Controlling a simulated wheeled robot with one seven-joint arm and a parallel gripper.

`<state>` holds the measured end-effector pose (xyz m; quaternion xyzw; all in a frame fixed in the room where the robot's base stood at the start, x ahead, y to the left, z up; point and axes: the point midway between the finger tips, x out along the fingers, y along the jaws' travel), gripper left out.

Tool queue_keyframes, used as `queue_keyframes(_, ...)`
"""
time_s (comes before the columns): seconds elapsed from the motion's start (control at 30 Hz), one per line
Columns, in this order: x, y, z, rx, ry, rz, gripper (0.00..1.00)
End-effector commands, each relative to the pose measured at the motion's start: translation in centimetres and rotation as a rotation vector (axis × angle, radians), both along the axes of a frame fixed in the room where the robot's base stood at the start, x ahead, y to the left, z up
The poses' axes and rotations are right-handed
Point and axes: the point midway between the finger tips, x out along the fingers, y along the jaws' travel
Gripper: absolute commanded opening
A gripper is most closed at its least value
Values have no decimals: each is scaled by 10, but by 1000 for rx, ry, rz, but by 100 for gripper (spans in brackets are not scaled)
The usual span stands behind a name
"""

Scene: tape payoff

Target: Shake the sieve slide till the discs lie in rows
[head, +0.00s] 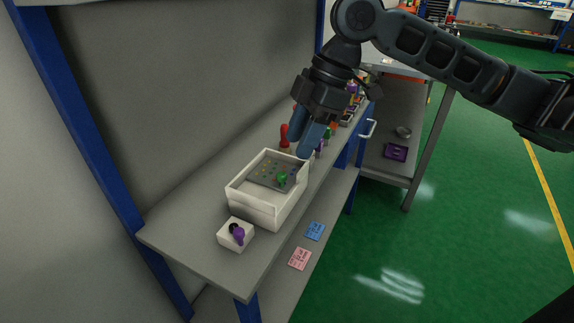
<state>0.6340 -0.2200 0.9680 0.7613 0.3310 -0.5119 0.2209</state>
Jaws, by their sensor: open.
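In the head view, a white open box (265,208) stands on the grey bench. A grey plate (262,182), which looks like the sieve slide, lies inside it. Small yellow and blue discs (274,165) are spread over the plate; their exact order is too small to tell. A green knob (282,178) stands up near the plate's right side. My gripper (309,146) is open, with its blue fingers pointing down just above and behind the box's far right corner. It appears apart from the knob, and nothing shows between the fingers.
A small white block (236,234) with a black and a purple knob stands in front of the box. A red pin-shaped thing (285,135) and several coloured items stand behind. Blue (315,231) and pink (299,259) cards lie on the lower shelf. The bench's front left is clear.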

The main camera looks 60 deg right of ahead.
Motion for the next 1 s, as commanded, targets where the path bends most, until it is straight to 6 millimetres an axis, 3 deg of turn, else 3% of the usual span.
queue_keyframes(0.43, 17, 19, -57, 3, -3, 1, 48)
queue_keyframes(0.83, 19, 21, -63, 2, -5, 0, 47)
queue_keyframes(1.0, 19, 21, -63, 2, -5, 0, 31)
